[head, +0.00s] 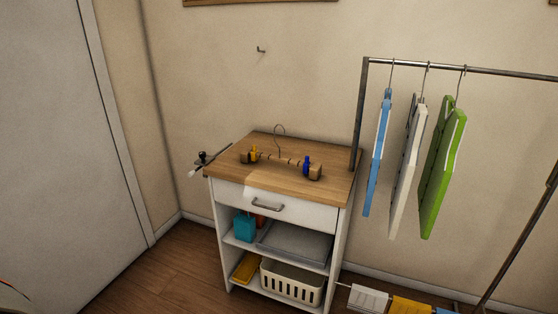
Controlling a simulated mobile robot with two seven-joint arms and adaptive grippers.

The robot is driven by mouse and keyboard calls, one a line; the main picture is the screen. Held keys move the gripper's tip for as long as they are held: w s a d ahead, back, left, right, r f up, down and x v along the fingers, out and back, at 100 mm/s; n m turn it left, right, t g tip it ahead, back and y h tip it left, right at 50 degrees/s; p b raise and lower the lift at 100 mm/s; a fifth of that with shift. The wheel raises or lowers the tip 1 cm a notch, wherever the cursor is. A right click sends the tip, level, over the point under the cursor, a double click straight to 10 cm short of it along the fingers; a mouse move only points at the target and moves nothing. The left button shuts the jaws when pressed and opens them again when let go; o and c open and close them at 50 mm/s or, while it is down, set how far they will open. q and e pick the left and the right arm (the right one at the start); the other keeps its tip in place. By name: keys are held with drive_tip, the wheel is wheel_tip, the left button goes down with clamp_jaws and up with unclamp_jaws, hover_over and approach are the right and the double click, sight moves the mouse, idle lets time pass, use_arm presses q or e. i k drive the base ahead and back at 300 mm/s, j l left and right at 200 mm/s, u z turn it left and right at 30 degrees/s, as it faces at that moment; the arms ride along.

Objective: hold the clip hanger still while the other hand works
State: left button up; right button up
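The clip hanger (281,159) lies along the wooden top of the small white cabinet. Its wire hook (279,132) points up toward the wall. A yellow clip (253,152) is near its left end and a blue clip (306,162) near its right end. A wooden block sits at each end of the bar, the left one (245,157) and the right one (315,172). Neither of my grippers is in view, and nothing is seen touching the hanger.
The cabinet (229,190) has a drawer and open shelves holding a teal container (244,227), a grey tray (292,243) and a cream basket (291,283). A rod with a dark knob (202,157) juts from its left. A rail (480,70) with hanging garments stands right; wall hook (261,50) above.

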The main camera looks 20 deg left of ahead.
sight(306, 170)
drive_tip(key=i+j, duration=1.1)
drive_tip(key=j, duration=0.25)
drive_tip(key=i+j, duration=0.55)
drive_tip(key=j, duration=0.1)
